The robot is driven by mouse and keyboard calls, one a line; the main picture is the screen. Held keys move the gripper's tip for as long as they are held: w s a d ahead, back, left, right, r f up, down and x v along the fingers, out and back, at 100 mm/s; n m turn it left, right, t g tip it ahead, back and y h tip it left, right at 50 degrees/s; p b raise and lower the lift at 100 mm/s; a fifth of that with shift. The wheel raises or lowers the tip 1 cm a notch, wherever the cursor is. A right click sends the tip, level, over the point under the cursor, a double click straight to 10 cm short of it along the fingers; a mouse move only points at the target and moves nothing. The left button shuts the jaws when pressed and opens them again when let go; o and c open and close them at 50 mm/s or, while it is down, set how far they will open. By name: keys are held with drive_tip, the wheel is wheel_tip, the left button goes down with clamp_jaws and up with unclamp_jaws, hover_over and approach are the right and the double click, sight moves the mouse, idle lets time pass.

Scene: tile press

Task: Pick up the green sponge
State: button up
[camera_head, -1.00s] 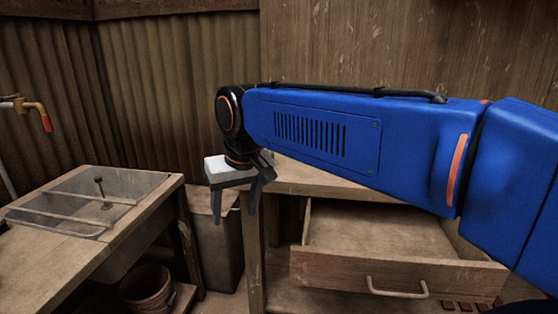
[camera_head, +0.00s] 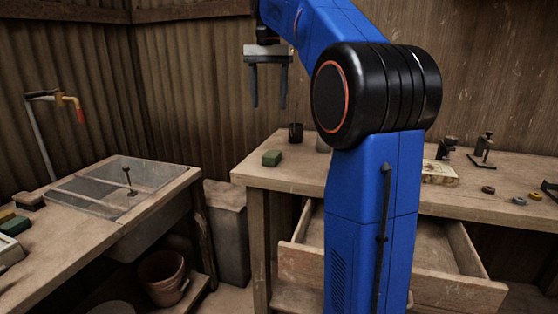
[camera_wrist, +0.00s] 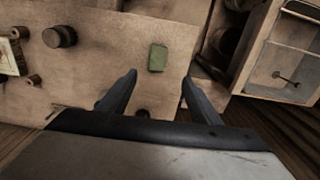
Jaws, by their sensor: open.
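The green sponge (camera_head: 272,158) lies on the left end of the wooden workbench (camera_head: 290,178), near its left edge. My gripper (camera_head: 268,106) is open and empty, high above the bench with its fingers pointing down. In the head view its fingers are above the sponge in the picture. In the wrist view the sponge (camera_wrist: 158,57) shows beyond the two open fingers (camera_wrist: 160,82), and nothing is between them.
A dark jar (camera_head: 296,132) stands behind the sponge. Small metal tools (camera_head: 484,150) and rings lie farther right on the bench. The drawer (camera_head: 390,285) below is pulled out. A sink (camera_head: 120,188) is at the left, with a clay pot (camera_head: 163,277) below it.

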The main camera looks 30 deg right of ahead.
hover_over(272, 153)
wheel_tip(272, 153, down, 11)
drive_tip(key=shift+w+f, duration=0.15)
drive_tip(key=shift+f, duration=2.85)
drive_tip(key=c, duration=1.1)
